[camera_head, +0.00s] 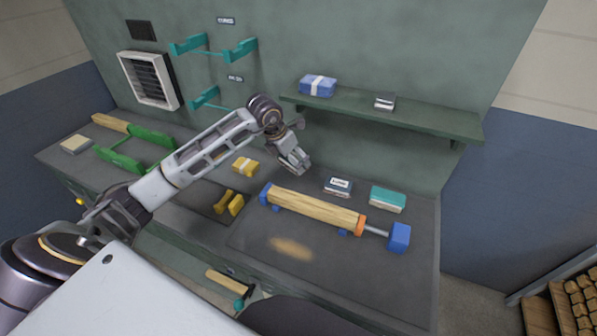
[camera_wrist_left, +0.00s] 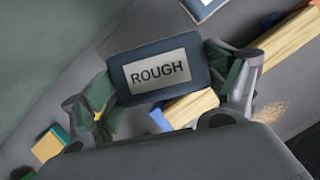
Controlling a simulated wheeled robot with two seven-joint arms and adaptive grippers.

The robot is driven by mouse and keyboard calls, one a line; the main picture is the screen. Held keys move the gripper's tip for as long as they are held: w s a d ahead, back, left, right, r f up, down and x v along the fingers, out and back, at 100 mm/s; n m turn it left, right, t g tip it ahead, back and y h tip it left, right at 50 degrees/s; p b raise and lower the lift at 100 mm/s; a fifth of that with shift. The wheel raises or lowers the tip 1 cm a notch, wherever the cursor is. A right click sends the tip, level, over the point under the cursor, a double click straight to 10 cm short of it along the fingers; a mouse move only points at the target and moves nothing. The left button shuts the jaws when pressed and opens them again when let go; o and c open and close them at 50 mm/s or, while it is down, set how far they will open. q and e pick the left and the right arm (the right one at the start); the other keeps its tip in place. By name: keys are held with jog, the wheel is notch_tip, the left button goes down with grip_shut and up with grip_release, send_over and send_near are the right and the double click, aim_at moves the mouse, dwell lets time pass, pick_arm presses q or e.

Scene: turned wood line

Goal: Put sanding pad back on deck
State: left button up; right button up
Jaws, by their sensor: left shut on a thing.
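My left gripper (camera_head: 297,163) is shut on a dark sanding pad (camera_wrist_left: 117,71) with a pale label reading ROUGH, gripped between its two fingers in the left wrist view. In the head view the gripper hangs above the back of the grey bench top, behind the turned wood piece, and mostly hides the pad. Another dark pad with a pale label (camera_head: 338,186) lies on the bench right of the gripper; its text is too small to read. The bench top (camera_head: 340,280) is a dark grey deck. My right gripper is not in view.
The wood piece (camera_head: 310,210) lies between blue end blocks on the bench. A teal block (camera_head: 387,199) is at right, yellow blocks (camera_head: 236,205) at left. A wall shelf (camera_head: 430,121) holds a blue pack (camera_head: 318,86). The front right of the bench is mostly clear.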

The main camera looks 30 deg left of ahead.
pick_arm(q)
jog(key=w, duration=0.2)
jog(key=shift+w+p, duration=0.3)
jog(key=shift+w, duration=0.1)
jog(key=shift+s+a+f+p+x, duration=0.1)
jog(key=shift+s+a+p+x, duration=0.15)
jog(key=shift+x, duration=1.1)
jog(key=shift+a+f+p+x, duration=0.15)
jog(key=shift+p+x, duration=0.25)
jog(key=shift+x, duration=0.95)
jog(key=shift+s+a+p+x, duration=0.15)
jog(key=shift+a+p+x, duration=0.15)
jog(key=shift+x, duration=1.05)
notch_tip(320, 180, down, 2)
jog(key=shift+d+f, duration=0.1)
jog(key=shift+f+p, duration=0.3)
jog(key=shift+p, duration=0.05)
jog(key=shift+w+f, duration=0.25)
jog(key=shift+w, duration=0.1)
jog(key=shift+f, duration=0.1)
